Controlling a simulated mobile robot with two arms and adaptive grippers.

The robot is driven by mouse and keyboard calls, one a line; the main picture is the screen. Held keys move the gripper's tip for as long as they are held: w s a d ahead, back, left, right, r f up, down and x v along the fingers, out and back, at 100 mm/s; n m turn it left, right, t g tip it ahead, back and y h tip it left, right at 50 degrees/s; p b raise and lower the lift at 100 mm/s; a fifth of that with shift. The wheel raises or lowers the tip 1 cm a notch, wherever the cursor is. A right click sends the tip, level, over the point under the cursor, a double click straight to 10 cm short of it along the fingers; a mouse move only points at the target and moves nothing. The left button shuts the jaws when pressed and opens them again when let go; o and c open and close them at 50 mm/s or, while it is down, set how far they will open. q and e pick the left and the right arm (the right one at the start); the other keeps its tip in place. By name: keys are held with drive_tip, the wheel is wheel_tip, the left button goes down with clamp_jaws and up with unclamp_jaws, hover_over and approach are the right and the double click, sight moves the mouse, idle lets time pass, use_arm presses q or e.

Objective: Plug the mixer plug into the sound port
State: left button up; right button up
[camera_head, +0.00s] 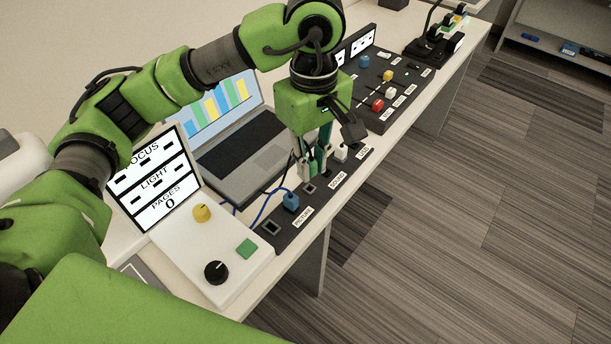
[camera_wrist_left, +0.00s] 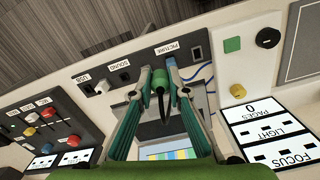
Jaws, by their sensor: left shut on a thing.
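My left gripper (camera_head: 314,168) is shut on a small green plug. In the left wrist view the plug (camera_wrist_left: 160,80) sits between the two fingertips (camera_wrist_left: 159,75) of the left gripper, with a dark cable trailing from it. In the head view the fingers largely hide the plug. They hang above the dark port strip (camera_head: 288,238). The SOUND port (camera_wrist_left: 125,76) shows as a dark, empty opening beside its label, to the left of the held plug in the left wrist view. I cannot see my right gripper.
A blue plug (camera_head: 291,201) stands by the PICTURE label and a white plug (camera_head: 341,153) by the USB label. Behind the strip is an open laptop (camera_head: 245,155). A white control panel (camera_head: 195,250) stands left, a dark mixer (camera_head: 405,85) beyond. The table's front edge is close.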

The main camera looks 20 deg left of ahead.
use_arm(q)
drive_tip(key=w, duration=1.1)
drive_tip(key=shift+w+d, duration=0.15)
drive_tip(key=shift+w, duration=0.05)
use_arm(e)
drive_tip(key=shift+d+f, duration=0.1)
drive_tip(key=shift+d, duration=0.25)
use_arm(q)
drive_tip(key=shift+f, duration=0.15)
use_arm(e)
drive_tip(key=shift+f, duration=0.1)
use_arm(q)
wheel_tip(320, 180, down, 5)
drive_tip(key=b, duration=0.3)
drive_tip(key=shift+r, duration=0.2)
use_arm(e)
wheel_tip(320, 180, down, 3)
drive_tip(key=shift+w+r, duration=0.1)
